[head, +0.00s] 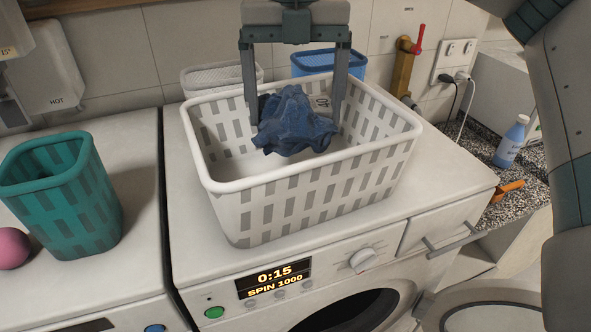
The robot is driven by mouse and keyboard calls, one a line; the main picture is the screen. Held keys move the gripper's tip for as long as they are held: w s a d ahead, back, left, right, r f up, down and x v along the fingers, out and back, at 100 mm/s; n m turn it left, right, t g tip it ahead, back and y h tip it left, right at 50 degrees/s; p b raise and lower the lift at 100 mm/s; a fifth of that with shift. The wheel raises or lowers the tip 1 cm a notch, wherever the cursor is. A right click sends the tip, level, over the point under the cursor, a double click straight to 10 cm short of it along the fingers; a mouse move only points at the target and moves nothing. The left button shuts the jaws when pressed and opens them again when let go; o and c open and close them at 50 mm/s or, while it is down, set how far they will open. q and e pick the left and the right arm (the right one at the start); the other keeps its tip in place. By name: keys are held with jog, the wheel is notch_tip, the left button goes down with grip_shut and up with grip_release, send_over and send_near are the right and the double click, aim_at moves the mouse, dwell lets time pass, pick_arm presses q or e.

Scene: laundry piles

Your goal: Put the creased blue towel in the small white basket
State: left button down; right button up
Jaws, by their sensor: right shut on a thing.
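The creased blue towel (294,121) is a crumpled dark blue bundle. My right gripper (296,108) comes down from the top of the head view and is shut on it, with one finger on each side. The towel hangs over the opening of the large white slotted basket (300,205); I cannot tell whether it touches the basket's floor. A smaller white basket (222,78) stands behind the large one at the left, partly hidden by its rim. My left gripper is out of view.
A blue basket (328,64) stands behind, right of the small white one. A teal basket (62,200) and a pink ball (12,248) are at left. The large basket sits on a washing machine (210,262). A blue-white bottle (511,142) stands on the right counter.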

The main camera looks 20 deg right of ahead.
notch_tip(320, 180, down, 5)
jog(key=shift+d+f+p, duration=0.1)
jog(key=shift+f+p, duration=0.1)
jog(key=shift+p, duration=0.75)
jog(key=shift+f, duration=0.25)
jog(key=shift+f, duration=0.1)
notch_tip(320, 180, down, 2)
jog(key=shift+f+p, duration=0.25)
jog(key=shift+p, duration=0.45)
jog(key=shift+f, duration=0.55)
